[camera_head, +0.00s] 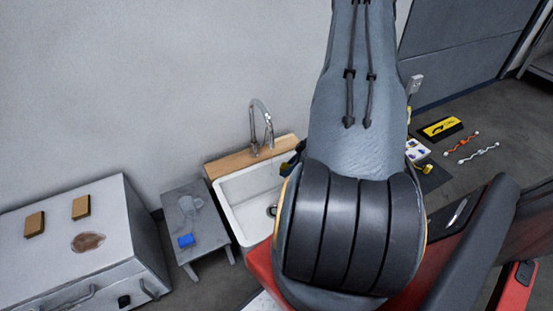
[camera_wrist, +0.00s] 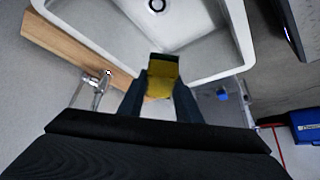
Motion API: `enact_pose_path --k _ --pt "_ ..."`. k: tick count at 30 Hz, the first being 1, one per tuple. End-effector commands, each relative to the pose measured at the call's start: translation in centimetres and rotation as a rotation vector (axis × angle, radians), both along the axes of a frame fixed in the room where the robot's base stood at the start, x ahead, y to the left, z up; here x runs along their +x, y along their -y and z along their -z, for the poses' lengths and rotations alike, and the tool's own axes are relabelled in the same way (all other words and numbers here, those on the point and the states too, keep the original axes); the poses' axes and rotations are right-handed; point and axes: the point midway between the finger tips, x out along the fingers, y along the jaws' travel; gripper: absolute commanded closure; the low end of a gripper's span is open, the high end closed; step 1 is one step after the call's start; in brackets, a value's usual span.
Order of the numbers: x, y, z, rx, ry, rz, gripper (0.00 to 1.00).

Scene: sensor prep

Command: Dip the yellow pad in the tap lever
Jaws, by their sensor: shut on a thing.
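In the wrist view my gripper (camera_wrist: 161,92) is shut on the yellow pad (camera_wrist: 162,75), which has a darker end face. The pad appears in front of the white sink (camera_wrist: 205,62), near its rim; its height above the sink is unclear. The chrome tap (camera_wrist: 97,88) with its lever stands on the wooden ledge, left of the gripper and apart from the pad. In the head view the tap (camera_head: 267,128) rises behind the sink (camera_head: 229,195). My arm hides most of the gripper there.
A wooden ledge (camera_head: 245,157) backs the sink. A grey side table (camera_head: 205,222) with a blue block (camera_head: 186,240) stands left of it. Farther left is a grey cabinet (camera_head: 120,240) with two brown blocks. A yellow-black item (camera_head: 440,128) lies on the floor at right.

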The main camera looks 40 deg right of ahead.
Motion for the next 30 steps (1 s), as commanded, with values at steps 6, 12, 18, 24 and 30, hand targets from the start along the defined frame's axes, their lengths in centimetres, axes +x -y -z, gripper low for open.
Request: enact_pose_path --k 6,12,18,24,30 --pt "0.0 0.0 0.0 0.000 0.000 0.000 0.87" --pt "0.0 0.0 0.0 0.000 0.000 0.000 0.87" --pt "-0.2 0.0 -0.2 0.000 0.000 0.001 0.87" --pt "-1.6 -0.1 -1.5 0.000 0.000 0.001 0.87" --pt "-3.0 -0.3 -2.6 0.001 -0.001 0.002 0.87"
